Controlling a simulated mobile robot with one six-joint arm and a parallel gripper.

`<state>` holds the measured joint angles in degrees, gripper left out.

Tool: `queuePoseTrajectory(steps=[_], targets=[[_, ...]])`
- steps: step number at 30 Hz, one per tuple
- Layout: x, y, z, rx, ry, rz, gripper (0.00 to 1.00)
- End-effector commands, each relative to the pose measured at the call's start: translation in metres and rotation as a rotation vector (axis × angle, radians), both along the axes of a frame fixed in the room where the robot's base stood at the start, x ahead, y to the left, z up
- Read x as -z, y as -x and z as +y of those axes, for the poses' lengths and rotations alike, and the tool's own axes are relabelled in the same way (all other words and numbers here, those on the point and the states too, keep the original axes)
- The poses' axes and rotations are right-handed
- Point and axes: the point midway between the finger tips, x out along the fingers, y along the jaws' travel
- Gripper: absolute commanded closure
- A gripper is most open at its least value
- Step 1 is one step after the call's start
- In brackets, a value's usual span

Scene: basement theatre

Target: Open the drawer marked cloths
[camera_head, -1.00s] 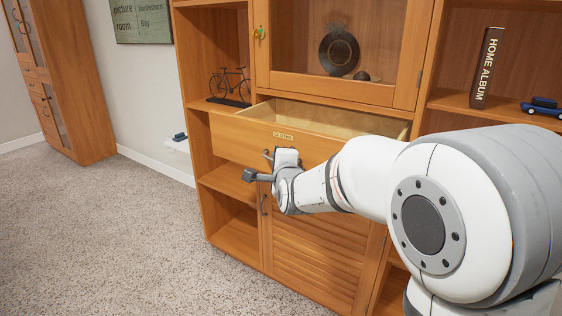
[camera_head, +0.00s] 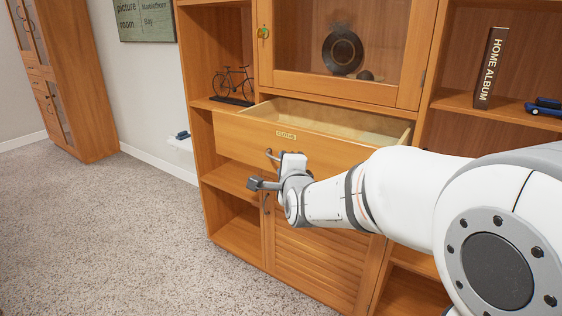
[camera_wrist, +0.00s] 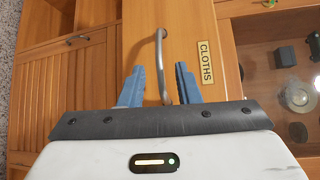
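The drawer marked CLOTHS (camera_head: 240,136) stands pulled out of the wooden cabinet, its pale, empty-looking interior showing in the head view. Its label (camera_head: 286,134) is on the front and also reads clearly in the wrist view (camera_wrist: 206,64). The curved metal handle (camera_wrist: 161,62) lies between the blue fingers of my gripper (camera_wrist: 160,88), with a visible gap on each side. The fingers are open around it. In the head view my gripper (camera_head: 272,183) is at the drawer front, and hides part of the handle (camera_head: 270,155).
A louvred lower door (camera_head: 318,262) is below the drawer, and a glazed door (camera_head: 390,93) above it. A model bicycle (camera_head: 233,85), a HOME ALBUM book (camera_head: 490,68) and a blue toy car (camera_head: 545,107) stand on shelves. Carpet (camera_head: 110,235) at the left is clear.

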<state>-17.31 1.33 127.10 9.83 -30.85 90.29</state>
Motion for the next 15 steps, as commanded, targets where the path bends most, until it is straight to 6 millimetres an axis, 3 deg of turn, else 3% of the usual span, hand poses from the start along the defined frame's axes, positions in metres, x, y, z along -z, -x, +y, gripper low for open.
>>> queuePoseTrajectory(steps=[6,15], targets=[[-0.004,0.027,-0.005,-0.001,0.002,0.000,0.70],[-0.004,0.033,-0.007,-0.002,0.002,0.001,0.70]])
